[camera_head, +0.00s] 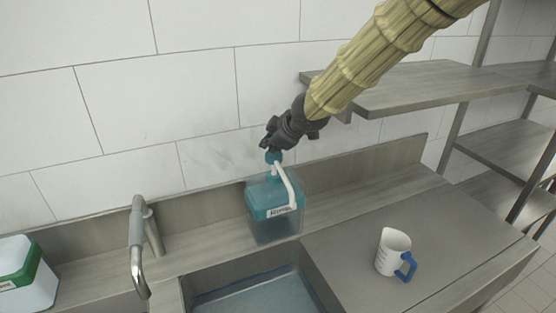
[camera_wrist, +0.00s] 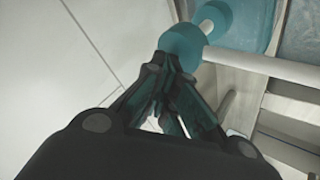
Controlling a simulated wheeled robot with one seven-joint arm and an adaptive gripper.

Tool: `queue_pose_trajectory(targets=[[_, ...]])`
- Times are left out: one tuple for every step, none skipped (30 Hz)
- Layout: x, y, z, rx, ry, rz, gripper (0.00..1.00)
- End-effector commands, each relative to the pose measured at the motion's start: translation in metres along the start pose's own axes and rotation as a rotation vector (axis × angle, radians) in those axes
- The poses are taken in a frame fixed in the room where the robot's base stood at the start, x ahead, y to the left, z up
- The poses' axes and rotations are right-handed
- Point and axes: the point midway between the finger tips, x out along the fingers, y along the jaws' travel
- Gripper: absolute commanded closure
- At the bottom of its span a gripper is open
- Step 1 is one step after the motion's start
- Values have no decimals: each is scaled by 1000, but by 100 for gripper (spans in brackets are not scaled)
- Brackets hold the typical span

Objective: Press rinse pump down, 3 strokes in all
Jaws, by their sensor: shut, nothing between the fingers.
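The rinse pump is a teal bottle (camera_head: 274,222) with a label, standing on the steel ledge behind the sink in the head view. Its teal pump head (camera_head: 273,157) sits on top, with a white spout (camera_head: 288,186) bending down to the right. My gripper (camera_head: 268,145) is shut and empty, just above the pump head. In the wrist view my gripper (camera_wrist: 170,115) has its fingers together, and the teal pump head (camera_wrist: 182,47) shows just past the fingertips. I cannot tell whether they touch. The wrist view also shows the white spout (camera_wrist: 250,62).
A white jug (camera_head: 393,250) with a blue handle stands on the counter at right. A metal faucet (camera_head: 139,245) and a white container with a green band (camera_head: 25,270) are at left. A steel shelf (camera_head: 430,88) juts from the wall behind my arm. The sink (camera_head: 255,297) lies in front.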

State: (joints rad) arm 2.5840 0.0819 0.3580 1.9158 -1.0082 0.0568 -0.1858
Motion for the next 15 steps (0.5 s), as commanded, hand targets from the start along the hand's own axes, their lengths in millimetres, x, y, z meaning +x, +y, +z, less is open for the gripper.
queue_pose_trajectory(targets=[[-5, 4, -4, 0, 0, 0, 100], [-7, 5, -5, 0, 0, 0, 100], [-9, 7, -6, 0, 0, 0, 100], [-11, 8, -8, 0, 0, 0, 100], [-12, 9, -9, 0, 0, 0, 100], [-14, 11, -10, 0, 0, 0, 100], [-16, 12, -12, 0, 0, 0, 100], [-18, 13, -13, 1, 0, 0, 100], [-20, 14, -14, 1, 0, 0, 100], [-21, 16, -15, 1, 0, 0, 100], [-23, 17, -17, 1, 0, 0, 100], [-25, 18, -18, 1, 0, 0, 100], [-26, 19, -19, 1, 0, 0, 100], [-28, 21, -20, 1, 0, 0, 100], [-30, 22, -22, 1, 1, 0, 100]])
